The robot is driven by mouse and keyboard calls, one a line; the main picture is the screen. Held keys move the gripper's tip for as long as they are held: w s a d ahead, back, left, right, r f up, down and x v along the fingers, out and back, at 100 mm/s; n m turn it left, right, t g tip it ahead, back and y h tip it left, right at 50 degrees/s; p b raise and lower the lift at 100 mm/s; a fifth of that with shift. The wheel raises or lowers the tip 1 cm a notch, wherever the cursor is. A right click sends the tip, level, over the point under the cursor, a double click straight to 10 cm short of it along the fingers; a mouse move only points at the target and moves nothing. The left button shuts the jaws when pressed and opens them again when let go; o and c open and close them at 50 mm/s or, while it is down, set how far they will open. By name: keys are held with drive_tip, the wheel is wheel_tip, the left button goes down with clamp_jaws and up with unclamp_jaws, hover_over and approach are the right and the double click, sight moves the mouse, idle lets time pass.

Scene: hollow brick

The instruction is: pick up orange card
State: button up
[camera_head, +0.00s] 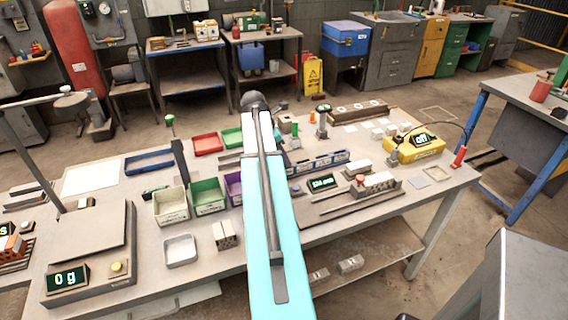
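I cannot make out an orange card in the head view. My arm, pale cyan and white, reaches from the bottom middle over the workbench (110,178) and hides a strip of it. My gripper does not show clearly; the far end of the arm is dark and its fingers cannot be seen. Small orange blocks (12,246) lie at the bench's left edge, but they do not look like a card.
A scale (90,255) reading 0 g stands at the left. Open bins, cream (170,206) and green (208,196), sit left of my arm. A yellow meter (422,142) and a brick fixture (376,184) stand at right. A white sheet (90,179) lies at back left.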

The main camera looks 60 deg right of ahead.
drive_tip(key=shift+s+d+f, duration=0.15)
drive_tip(key=shift+d+f, duration=0.05)
drive_tip(key=shift+f, duration=0.35)
clamp_jaws()
